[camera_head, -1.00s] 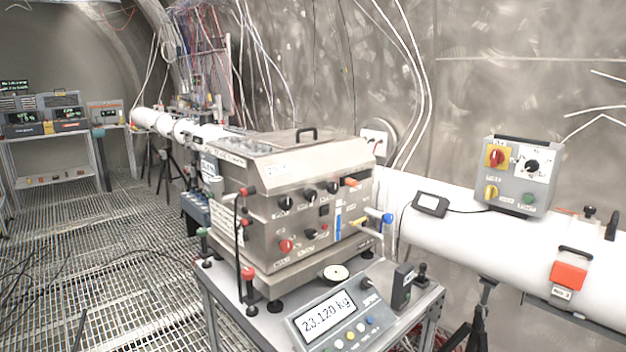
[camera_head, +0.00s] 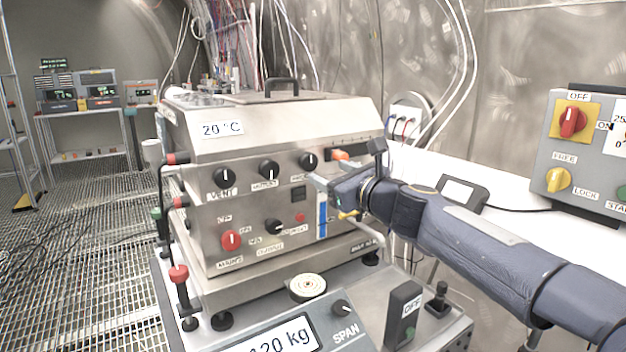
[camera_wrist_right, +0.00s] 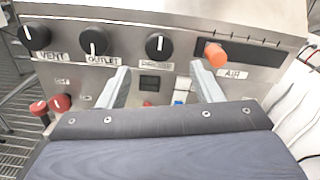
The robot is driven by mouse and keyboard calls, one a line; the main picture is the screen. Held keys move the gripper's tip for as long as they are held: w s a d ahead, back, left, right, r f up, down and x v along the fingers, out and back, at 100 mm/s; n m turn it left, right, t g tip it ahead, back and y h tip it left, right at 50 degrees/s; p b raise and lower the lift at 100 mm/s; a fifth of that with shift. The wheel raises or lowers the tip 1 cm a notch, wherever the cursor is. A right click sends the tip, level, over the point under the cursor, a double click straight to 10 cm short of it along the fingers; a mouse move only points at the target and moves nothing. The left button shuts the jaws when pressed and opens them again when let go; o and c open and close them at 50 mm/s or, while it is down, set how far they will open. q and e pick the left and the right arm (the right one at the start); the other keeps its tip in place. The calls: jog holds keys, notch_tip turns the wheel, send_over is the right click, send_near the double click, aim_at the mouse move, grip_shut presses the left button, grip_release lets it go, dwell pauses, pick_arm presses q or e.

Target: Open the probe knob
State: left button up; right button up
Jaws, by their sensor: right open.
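The probe knob (camera_head: 308,161) is a round black knob with a white mark, the third in the upper row on the steel box front. It also shows in the right wrist view (camera_wrist_right: 158,46); the small label under it is blurred but seems to read PROBE. My right gripper (camera_head: 322,183) reaches in from the right, just below and in front of this knob. In the wrist view my right gripper (camera_wrist_right: 160,72) is open, with its two fingers apart on either side below the knob and nothing between them. My left gripper is out of view.
The vent knob (camera_head: 222,178) and outlet knob (camera_head: 267,170) are to the left; an orange air slider (camera_wrist_right: 215,55) is to the right. A red knob (camera_head: 231,240) sits lower. A scale display (camera_head: 270,340) and switch box (camera_head: 403,312) stand in front.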

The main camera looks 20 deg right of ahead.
aim_at(311, 163)
jog(key=w, duration=0.5)
jog(key=w+a, duration=0.1)
jog(key=w, duration=0.1)
jog(key=shift+w+r+p, duration=0.1)
jog(key=shift+w+p, duration=0.1)
jog(key=shift+p, duration=0.1)
jog(key=c, duration=1)
